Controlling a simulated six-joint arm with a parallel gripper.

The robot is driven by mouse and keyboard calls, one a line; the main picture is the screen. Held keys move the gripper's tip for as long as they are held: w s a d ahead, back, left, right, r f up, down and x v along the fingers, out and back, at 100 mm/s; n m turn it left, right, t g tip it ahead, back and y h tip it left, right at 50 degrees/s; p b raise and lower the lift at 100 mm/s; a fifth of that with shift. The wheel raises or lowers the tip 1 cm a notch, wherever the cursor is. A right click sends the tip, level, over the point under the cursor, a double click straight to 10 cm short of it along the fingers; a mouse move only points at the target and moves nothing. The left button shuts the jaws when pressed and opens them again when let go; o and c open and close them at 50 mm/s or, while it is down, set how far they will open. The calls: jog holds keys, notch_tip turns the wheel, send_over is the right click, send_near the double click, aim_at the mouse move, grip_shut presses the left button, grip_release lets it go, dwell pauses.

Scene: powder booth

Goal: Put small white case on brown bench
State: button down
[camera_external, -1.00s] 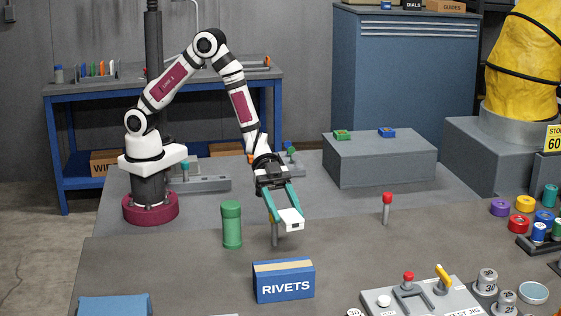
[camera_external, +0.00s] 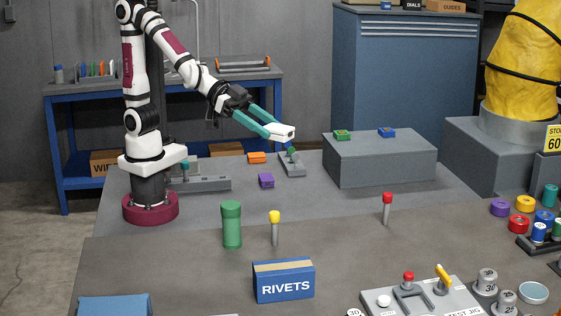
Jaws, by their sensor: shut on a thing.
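The small white case (camera_external: 284,132) is held between the teal fingers of my gripper (camera_external: 272,127). It is raised in the air, left of the grey block and in front of the far blue-legged bench in the picture. The brown bench (camera_external: 345,245) appears to be the brownish-grey surface across the foreground. The case is behind and above this surface, apart from it.
The brown bench holds a green cylinder (camera_external: 231,225), yellow-topped peg (camera_external: 275,229), red-topped peg (camera_external: 387,209) and RIVETS box (camera_external: 285,283). Bare bench lies right of the RIVETS box.

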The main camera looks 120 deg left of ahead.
jog(key=shift+w+f, duration=0.15)
jog(key=shift+w, duration=0.1)
jog(key=w+d+f+m+g+h, duration=0.1)
jog(key=w+d+f+m+h, duration=0.1)
jog(key=f, duration=0.6)
jog(key=w+d+f+m+g+h, duration=0.1)
jog(key=w+d+f+m+h, duration=0.1)
jog(key=f+m+h, duration=0.3)
notch_tip(320, 180, down, 3)
jog(key=shift+w+d+r+g+h, duration=0.1)
jog(key=shift+w+d+g+h, duration=0.2)
jog(key=shift+d+h, duration=0.25)
send_over(314, 242)
notch_tip(314, 242, down, 7)
jog(key=shift+d+r, duration=0.1)
jog(key=shift+d, duration=0.05)
notch_tip(314, 242, down, 3)
jog(key=shift+f, duration=0.35)
jog(key=shift+f, duration=0.2)
